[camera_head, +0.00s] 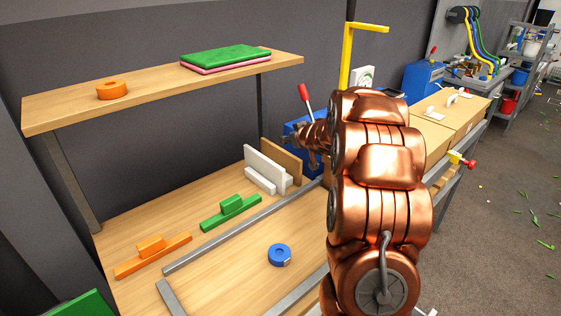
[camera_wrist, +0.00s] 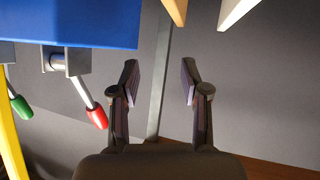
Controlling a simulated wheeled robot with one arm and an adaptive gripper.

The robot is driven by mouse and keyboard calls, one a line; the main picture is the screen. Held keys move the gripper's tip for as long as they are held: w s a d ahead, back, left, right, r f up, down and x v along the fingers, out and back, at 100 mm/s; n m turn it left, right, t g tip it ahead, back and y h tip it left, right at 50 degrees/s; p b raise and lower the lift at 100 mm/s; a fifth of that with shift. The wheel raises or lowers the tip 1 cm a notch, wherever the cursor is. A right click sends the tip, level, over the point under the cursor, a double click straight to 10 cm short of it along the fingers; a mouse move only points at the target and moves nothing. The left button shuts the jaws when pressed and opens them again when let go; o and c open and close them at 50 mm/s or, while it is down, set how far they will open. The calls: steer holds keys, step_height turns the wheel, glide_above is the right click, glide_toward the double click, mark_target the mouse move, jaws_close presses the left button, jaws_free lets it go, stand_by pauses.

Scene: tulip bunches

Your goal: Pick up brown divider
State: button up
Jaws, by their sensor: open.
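The brown divider (camera_head: 282,158) is a thin upright wooden panel on the workbench, behind and right of the white dividers (camera_head: 262,166).
A blue machine (camera_wrist: 70,22) with a red-tipped lever (camera_wrist: 97,117) is close on the left in the wrist view. A shelf (camera_head: 150,92) overhangs the bench. Green (camera_head: 231,211) and orange (camera_head: 152,252) holders and a blue tape roll (camera_head: 279,255) sit on the bench.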

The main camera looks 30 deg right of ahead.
mark_target(281, 149)
steer(key=f+y, duration=0.1)
steer(key=d+f+y, duration=0.1)
steer(key=f+n+t+y, duration=0.1)
steer(key=f, duration=0.1)
steer(key=shift+w+d+f, duration=0.1)
steer(key=shift+w+d, duration=0.15)
steer(key=shift+d, duration=0.15)
steer(key=shift+s+f+n+y, duration=0.25)
steer(key=shift+f+y, duration=0.25)
steer(key=shift+f, duration=0.25)
steer(key=shift+a+p+x, duration=0.15)
steer(key=shift+p+x, duration=0.4)
steer(key=shift+x, duration=1.05)
steer(key=shift+a+p+x, duration=0.15)
steer(key=shift+p+x, duration=0.35)
steer(key=shift+x, duration=1.1)
steer(key=shift+w+f, duration=0.2)
steer(key=shift+w, duration=0.4)
jaws_close()
